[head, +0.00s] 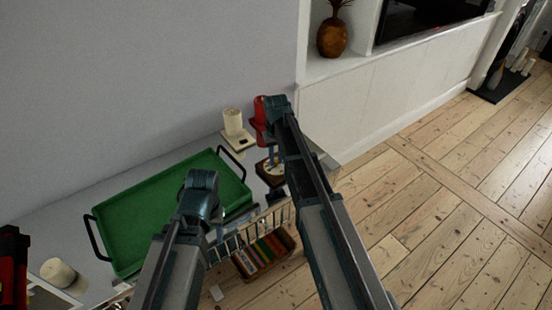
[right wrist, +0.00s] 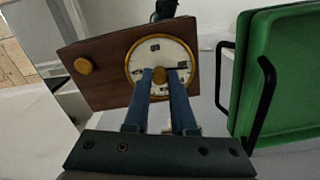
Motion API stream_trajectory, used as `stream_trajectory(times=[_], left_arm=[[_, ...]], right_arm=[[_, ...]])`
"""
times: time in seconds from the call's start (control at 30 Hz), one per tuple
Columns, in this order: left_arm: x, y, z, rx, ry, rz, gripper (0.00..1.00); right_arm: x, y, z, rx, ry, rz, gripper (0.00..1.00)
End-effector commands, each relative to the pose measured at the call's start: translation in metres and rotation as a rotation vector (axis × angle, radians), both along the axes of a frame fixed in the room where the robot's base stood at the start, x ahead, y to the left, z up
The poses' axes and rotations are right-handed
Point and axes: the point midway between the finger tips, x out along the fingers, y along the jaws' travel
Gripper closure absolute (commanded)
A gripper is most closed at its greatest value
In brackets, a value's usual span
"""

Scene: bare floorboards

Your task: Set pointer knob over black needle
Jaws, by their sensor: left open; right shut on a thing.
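A barometer-like wooden instrument (right wrist: 100,68) fills the middle of the right wrist view, with a white round dial (right wrist: 152,50) in a brass rim. A brass pointer knob (right wrist: 158,84) stands at the dial's centre. My right gripper (right wrist: 167,76) is shut on this knob, one blue finger on each side. A short black needle (right wrist: 178,69) shows right of the knob, partly hidden by a finger; I cannot make out the brass pointer. In the head view the instrument (head: 269,171) is small beneath my right gripper. My left gripper (head: 216,228) is open and empty near the green tray's front edge.
The green tray (head: 160,205) with black handles lies left of the instrument; it also shows in the right wrist view (right wrist: 290,80). A candle on a square base (head: 238,137) and a red object (head: 259,120) stand behind. A basket of colourful items (head: 262,256) is below.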

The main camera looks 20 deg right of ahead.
Motion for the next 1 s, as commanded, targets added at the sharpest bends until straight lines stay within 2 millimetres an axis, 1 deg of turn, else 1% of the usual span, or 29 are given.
stream_trajectory(times=[0.6, 0.8, 1.0], left_arm=[[0.0, 0.0, -0.0001, 0.0, 0.0, 0.0, 0.5], [0.0, 0.0, -0.0001, 0.0, 0.0, 0.0, 0.5], [0.0, 0.0, -0.0001, 0.0, 0.0, 0.0, 0.5]], right_arm=[[-0.0002, 0.0, -0.0001, 0.0, 0.0, 0.579, 1.0], [-0.0002, 0.0, -0.0001, 0.0, 0.0, 0.739, 1.0], [-0.0002, 0.0, -0.0001, 0.0, 0.001, 0.859, 1.0]])
